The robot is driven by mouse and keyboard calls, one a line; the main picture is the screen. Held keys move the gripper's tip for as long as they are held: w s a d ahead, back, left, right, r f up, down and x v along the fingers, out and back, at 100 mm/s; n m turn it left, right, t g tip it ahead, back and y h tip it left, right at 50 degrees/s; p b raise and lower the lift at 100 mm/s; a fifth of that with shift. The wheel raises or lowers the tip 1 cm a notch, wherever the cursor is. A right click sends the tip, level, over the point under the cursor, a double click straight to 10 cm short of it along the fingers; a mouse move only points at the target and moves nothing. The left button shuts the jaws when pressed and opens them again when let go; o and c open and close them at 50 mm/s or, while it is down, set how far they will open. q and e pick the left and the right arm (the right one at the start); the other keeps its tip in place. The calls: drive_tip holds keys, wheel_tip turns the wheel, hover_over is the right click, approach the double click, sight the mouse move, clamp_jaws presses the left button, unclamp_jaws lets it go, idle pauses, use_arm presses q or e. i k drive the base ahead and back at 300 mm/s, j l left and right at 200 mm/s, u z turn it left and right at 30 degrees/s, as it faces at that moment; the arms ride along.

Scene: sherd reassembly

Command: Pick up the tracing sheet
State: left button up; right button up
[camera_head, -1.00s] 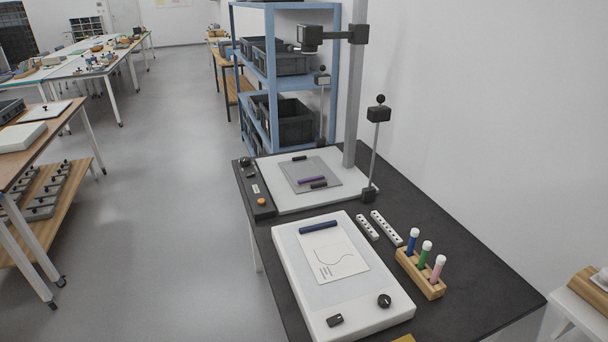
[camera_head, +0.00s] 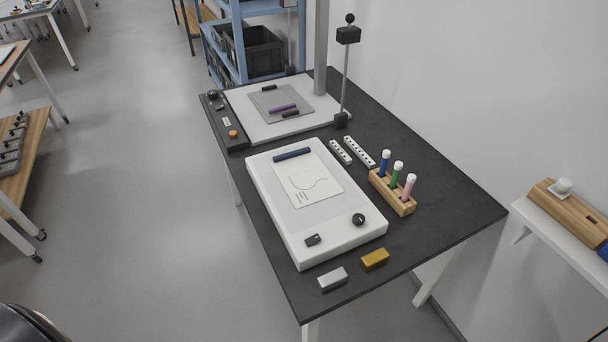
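The tracing sheet (camera_head: 309,187) is a white sheet with a thin curved line and a few lines of small marks. It lies flat on a white light box (camera_head: 341,239) on the black table. A dark blue bar (camera_head: 292,154) lies across the light box at the sheet's top edge. Neither of my grippers shows in the head view.
Beside the light box stand a wooden holder with several coloured tubes (camera_head: 392,195) and two white perforated strips (camera_head: 359,152). A silver block (camera_head: 332,279) and a gold block (camera_head: 375,259) lie near the front edge. A copy stand (camera_head: 285,128) is behind.

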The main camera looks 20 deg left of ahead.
sight(275, 101)
drive_tip(key=i+j+z, duration=0.1)
drive_tip(key=j, duration=0.3)
drive_tip(key=i+j+z, duration=0.1)
drive_tip(key=j, duration=0.3)
drive_tip(key=i+j+z, duration=0.1)
drive_tip(key=j, duration=0.35)
drive_tip(key=i, duration=0.1)
